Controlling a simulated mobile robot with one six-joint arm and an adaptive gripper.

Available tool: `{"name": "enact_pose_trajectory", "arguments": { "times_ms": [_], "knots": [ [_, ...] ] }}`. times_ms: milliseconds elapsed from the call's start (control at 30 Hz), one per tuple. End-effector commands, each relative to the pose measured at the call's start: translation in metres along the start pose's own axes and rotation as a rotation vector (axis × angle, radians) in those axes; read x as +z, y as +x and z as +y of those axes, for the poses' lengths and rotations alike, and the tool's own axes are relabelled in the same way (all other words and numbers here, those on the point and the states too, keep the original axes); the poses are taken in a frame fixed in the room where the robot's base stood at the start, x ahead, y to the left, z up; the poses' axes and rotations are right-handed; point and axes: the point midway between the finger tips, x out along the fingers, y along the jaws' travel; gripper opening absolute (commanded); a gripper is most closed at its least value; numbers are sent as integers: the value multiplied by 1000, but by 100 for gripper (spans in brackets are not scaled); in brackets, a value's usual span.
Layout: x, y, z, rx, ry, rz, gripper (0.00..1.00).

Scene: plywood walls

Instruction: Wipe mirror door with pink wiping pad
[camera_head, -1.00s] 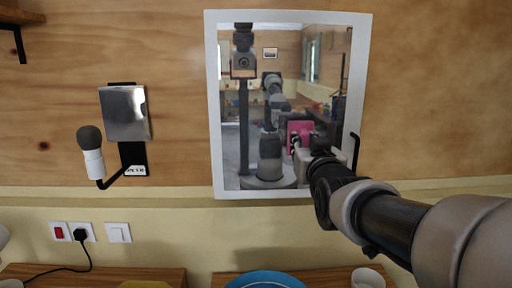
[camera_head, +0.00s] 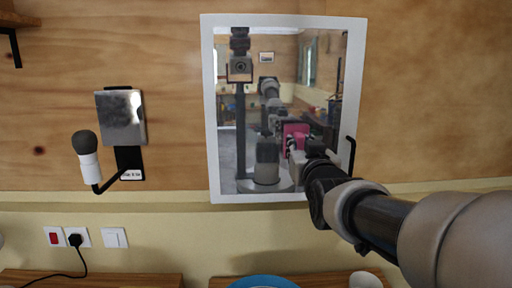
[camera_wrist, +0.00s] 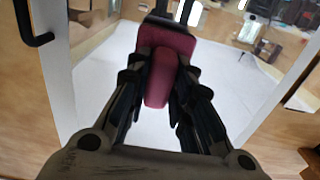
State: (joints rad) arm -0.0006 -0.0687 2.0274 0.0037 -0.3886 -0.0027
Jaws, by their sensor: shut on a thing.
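The mirror door (camera_head: 214,110) is a white-framed mirror on the plywood wall, with a black handle (camera_head: 351,155) at its right edge. My gripper (camera_head: 300,150) is in front of its lower right part. In the wrist view my gripper (camera_wrist: 160,78) is shut on the handle of the pink wiping pad (camera_wrist: 181,41). The pad is held out ahead of the fingers, over the mirror's pale reflecting surface. Pink also shows near the gripper in the head view; I cannot tell pad from reflection there, nor whether the pad touches the glass.
A metal plate with a dark smudge (camera_head: 121,117) and a white-and-black lamp (camera_head: 87,155) are on the wall at left. Sockets and a switch (camera_head: 115,237) sit below. A blue plate (camera_head: 262,282) and a white cup (camera_head: 366,280) stand beneath the mirror.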

Motion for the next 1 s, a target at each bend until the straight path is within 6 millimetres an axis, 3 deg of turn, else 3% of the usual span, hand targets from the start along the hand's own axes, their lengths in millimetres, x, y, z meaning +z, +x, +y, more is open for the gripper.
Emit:
{"name": "enact_pose_trajectory", "arguments": {
  "times_ms": [833, 1000],
  "knots": [
    [-1, 16, 0, 0, 0, 1, 2],
    [0, 16, -9, -2, 1, 3, 2]
  ]
}}
